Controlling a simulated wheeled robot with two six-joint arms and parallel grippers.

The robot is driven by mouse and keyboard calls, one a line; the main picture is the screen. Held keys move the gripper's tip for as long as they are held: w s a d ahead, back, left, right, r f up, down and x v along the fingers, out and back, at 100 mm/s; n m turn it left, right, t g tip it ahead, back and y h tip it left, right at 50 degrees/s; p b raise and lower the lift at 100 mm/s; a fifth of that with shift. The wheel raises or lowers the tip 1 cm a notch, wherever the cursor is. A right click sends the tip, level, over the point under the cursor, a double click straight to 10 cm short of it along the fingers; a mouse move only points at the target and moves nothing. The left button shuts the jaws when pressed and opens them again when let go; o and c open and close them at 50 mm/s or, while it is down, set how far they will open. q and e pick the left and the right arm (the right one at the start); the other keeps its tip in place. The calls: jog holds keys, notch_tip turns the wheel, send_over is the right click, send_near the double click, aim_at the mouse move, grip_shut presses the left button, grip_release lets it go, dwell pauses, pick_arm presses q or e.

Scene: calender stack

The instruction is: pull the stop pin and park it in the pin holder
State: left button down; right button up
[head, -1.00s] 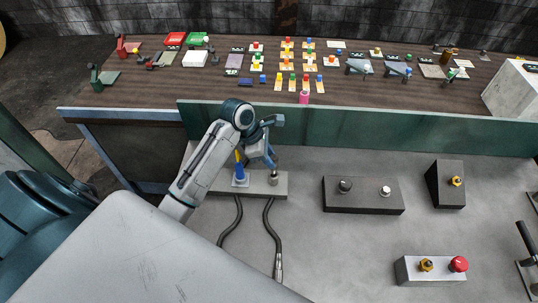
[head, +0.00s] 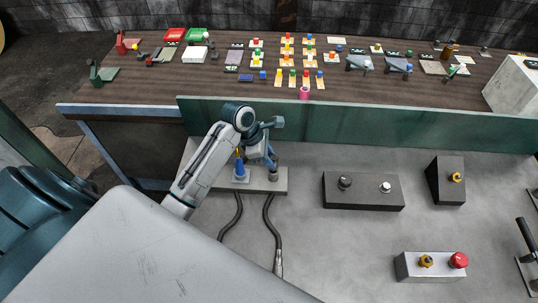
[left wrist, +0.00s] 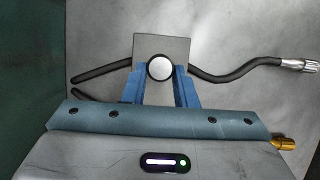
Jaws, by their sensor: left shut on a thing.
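My left gripper (head: 271,161) reaches down over a small grey plate (head: 218,183) on the bench. It also shows in the left wrist view (left wrist: 160,84), where its blue fingers are shut on an upright pin with a round, pale top (left wrist: 160,67). The pin shows as a short dark post (head: 273,175) at the plate's right end in the head view; whether its foot is still in the plate is hidden. I cannot tell which piece is the pin holder. My right gripper is out of view.
Two dark cables (head: 268,222) run down from the plate. A dark box with two knobs (head: 362,198) stands to the right, and a box with a red button (head: 432,270) at lower right. A green wall (head: 350,128) stands behind; the bench between is clear.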

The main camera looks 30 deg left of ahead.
pick_arm(q)
jog(key=shift+f, duration=1.05)
jog(key=c, duration=1.1)
grip_release()
jog(key=shift+o, duration=0.5)
jog(key=shift+o, duration=1.2)
jog(key=shift+r, duration=3.55)
jog(key=shift+f, duration=0.1)
